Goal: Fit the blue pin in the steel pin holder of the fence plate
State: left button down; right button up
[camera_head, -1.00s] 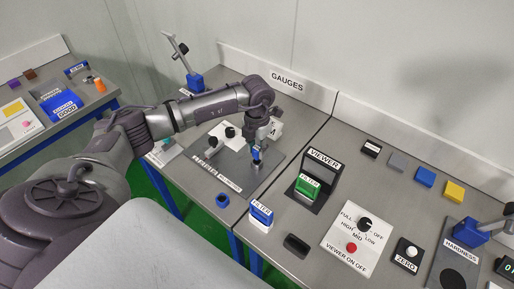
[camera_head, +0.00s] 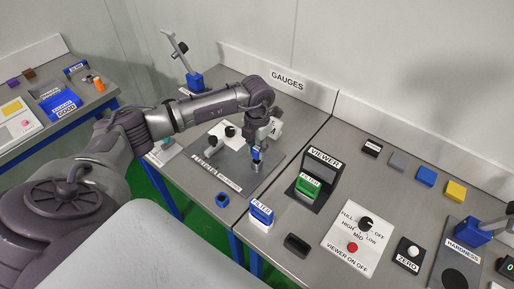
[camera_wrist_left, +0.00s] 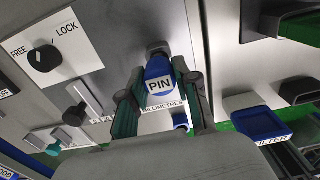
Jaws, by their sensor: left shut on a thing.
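My left gripper (camera_head: 257,148) is shut on the blue pin (camera_head: 256,156) and holds it upright over the fence plate (camera_head: 235,163). In the left wrist view, the pin (camera_wrist_left: 159,88) carries a PIN label and sits between the two fingers of my left gripper (camera_wrist_left: 160,72). A steel-grey piece, seemingly the pin holder (camera_head: 256,168), shows directly below the pin in the head view. The fingers and pin partly hide it, and I cannot tell whether the pin is inside it or just above. My right gripper is out of view.
A small blue socket block (camera_head: 222,200) stands near the table's front edge. A blue filter (camera_head: 261,215) and the viewer with a green filter (camera_head: 308,186) stand to the right.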

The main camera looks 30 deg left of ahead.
aim_at(257, 148)
pick_arm(q)
jog(key=shift+f+b, duration=1.05)
jog(key=shift+f, duration=0.3)
jog(key=c, duration=0.8)
grip_release()
jog(key=shift+o, duration=0.2)
jog(key=shift+r, duration=0.1)
notch_tip(257, 148, up, 12)
